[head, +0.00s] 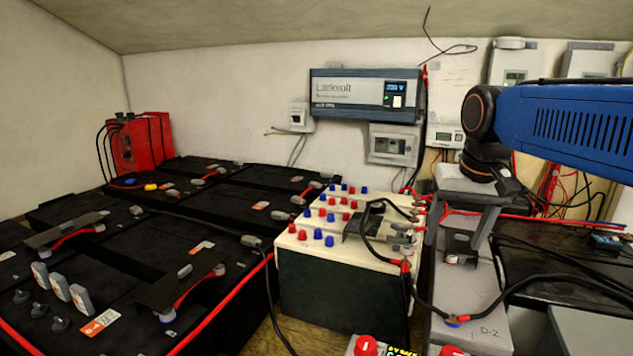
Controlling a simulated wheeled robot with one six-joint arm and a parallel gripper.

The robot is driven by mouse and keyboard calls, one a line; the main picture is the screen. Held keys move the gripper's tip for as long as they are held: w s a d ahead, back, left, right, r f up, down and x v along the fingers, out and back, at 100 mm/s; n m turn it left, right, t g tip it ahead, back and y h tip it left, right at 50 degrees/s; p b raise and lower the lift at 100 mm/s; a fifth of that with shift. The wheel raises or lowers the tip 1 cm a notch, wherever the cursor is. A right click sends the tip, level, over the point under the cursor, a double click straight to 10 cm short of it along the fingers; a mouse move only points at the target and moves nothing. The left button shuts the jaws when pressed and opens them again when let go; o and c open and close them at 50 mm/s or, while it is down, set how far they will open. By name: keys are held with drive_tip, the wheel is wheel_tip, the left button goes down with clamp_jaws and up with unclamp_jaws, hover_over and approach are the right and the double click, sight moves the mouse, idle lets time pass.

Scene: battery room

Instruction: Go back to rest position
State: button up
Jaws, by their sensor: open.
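My gripper (459,238) hangs from my blue arm at the right of the head view. Whether the fingertips touch the case or a cable there, I cannot tell.
Black batteries (95,255) with red and black cables fill the left. A red box (140,145) stands behind them. An inverter (365,93) hangs on the back wall. A black cable (540,280) loops across the right. Red knobs (366,345) show at the bottom edge.

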drive_tip(key=s+d+f+n+t, duration=0.1)
drive_tip(key=s+f+n+t, duration=0.1)
drive_tip(key=s+f, duration=1.4)
drive_tip(key=shift+s+d+f, duration=0.15)
drive_tip(key=shift+s+f, duration=0.1)
drive_tip(key=shift+s, duration=0.4)
drive_tip(key=shift+c, duration=0.5)
